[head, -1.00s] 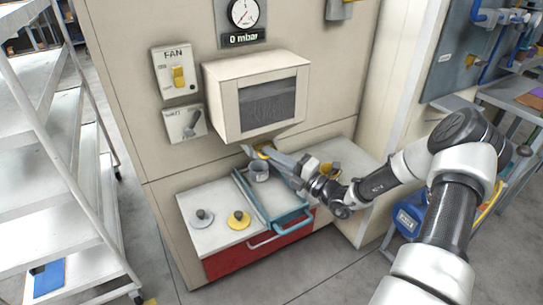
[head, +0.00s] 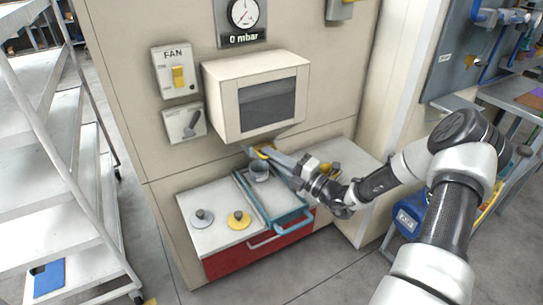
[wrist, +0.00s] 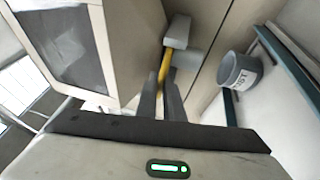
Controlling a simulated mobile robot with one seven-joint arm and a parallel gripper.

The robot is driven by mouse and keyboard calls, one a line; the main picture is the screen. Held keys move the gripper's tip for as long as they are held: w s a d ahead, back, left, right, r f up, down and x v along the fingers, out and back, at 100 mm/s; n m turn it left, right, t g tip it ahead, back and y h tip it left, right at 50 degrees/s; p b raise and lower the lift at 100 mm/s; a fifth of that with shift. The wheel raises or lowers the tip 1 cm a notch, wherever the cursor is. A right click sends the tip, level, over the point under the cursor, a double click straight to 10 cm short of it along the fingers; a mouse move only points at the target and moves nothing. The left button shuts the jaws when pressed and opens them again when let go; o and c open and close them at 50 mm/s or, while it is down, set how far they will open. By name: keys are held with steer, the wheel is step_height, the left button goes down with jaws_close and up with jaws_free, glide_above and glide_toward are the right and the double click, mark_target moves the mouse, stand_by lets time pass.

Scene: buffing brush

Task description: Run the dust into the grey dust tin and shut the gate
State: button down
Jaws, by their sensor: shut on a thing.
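The grey dust tin (head: 260,172) stands upright on a blue-edged tray, under the front of the cabinet. It also shows in the wrist view (wrist: 236,72), with an upside-down label on its side. The yellow gate handle (wrist: 165,66) sticks out from a grey block (wrist: 177,42) below the cabinet hood. My gripper (wrist: 171,97) is shut on the yellow handle, beside the tin and apart from it. In the head view my gripper (head: 275,157) reaches in from the right and partly covers the handle. The tin's inside and any dust flow are not clear.
The hood's dark window (head: 268,101) is above. The fan switch (head: 179,76) and another switch (head: 186,124) are on the wall. A gauge (head: 244,14) reads 0 mbar. Grey (head: 202,217) and yellow (head: 239,218) knobbed lids lie left of the tray (head: 283,219).

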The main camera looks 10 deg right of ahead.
steer(key=shift+s+a, duration=0.1)
steer(key=shift+a, duration=0.05)
steer(key=s+d+p, duration=0.2)
steer(key=s+p, duration=0.2)
steer(key=s, duration=0.2)
steer(key=c, duration=1.9)
jaws_free()
steer(key=shift+s+a, duration=0.1)
steer(key=shift+d, duration=0.2)
steer(key=p+v, duration=0.1)
steer(key=v, duration=1.6)
steer(key=shift+s, duration=0.1)
